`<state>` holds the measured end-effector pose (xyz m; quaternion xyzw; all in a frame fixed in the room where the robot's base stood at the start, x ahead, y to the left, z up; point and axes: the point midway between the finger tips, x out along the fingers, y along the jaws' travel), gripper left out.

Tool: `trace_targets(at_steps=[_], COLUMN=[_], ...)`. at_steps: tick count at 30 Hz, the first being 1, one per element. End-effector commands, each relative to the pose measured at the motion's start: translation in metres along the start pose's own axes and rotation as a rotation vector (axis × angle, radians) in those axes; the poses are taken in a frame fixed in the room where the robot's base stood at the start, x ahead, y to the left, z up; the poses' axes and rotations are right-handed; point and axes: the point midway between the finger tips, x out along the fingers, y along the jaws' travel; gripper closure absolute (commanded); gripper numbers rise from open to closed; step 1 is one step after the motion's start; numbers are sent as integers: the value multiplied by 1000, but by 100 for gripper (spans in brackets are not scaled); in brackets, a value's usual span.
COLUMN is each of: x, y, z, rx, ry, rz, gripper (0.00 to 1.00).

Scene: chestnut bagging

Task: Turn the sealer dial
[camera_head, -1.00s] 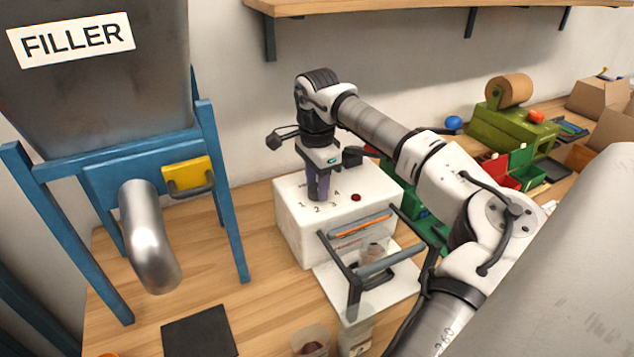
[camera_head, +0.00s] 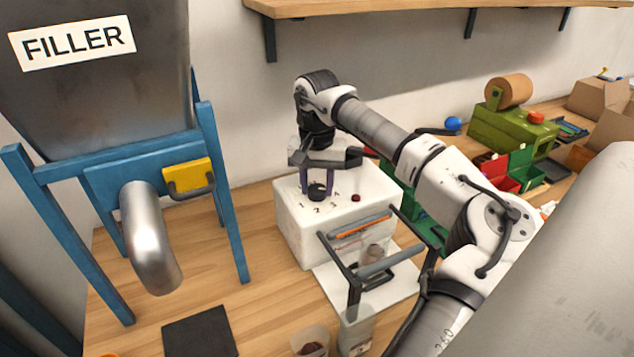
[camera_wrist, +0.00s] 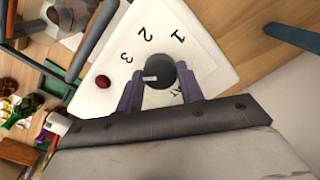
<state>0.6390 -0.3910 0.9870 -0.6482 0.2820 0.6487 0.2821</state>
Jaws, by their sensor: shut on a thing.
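The sealer (camera_head: 295,225) is a white box on the wooden bench, with numbers on its top around a dark round dial (camera_head: 317,192). My gripper (camera_head: 317,186) points down over the box, its purple fingers on either side of the dial and shut on it. In the wrist view the dial (camera_wrist: 163,72) sits between my fingertips (camera_wrist: 160,82). Its white pointer mark faces left there, on the side past the 3. The 1, 2 and 3 are readable; the mark by the right finger is partly hidden.
A red button (camera_head: 355,197) is on the box top near the dial. The sealer's bar frame (camera_head: 345,260) is in front, with a clear bag near it. The blue-framed filler (camera_head: 145,180) stands left. Green and red bins (camera_head: 495,170) are at right.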

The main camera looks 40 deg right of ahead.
Motion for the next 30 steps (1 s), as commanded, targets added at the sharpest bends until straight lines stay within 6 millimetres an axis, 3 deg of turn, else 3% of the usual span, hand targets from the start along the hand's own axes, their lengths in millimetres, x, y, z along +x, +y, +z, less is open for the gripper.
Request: trace_targets(at_steps=[15,30], x=[-1,-1], y=[0,0], z=[0,0], rx=[-376,-471], ry=[3,3], rz=[0,-1], gripper=[86,85])
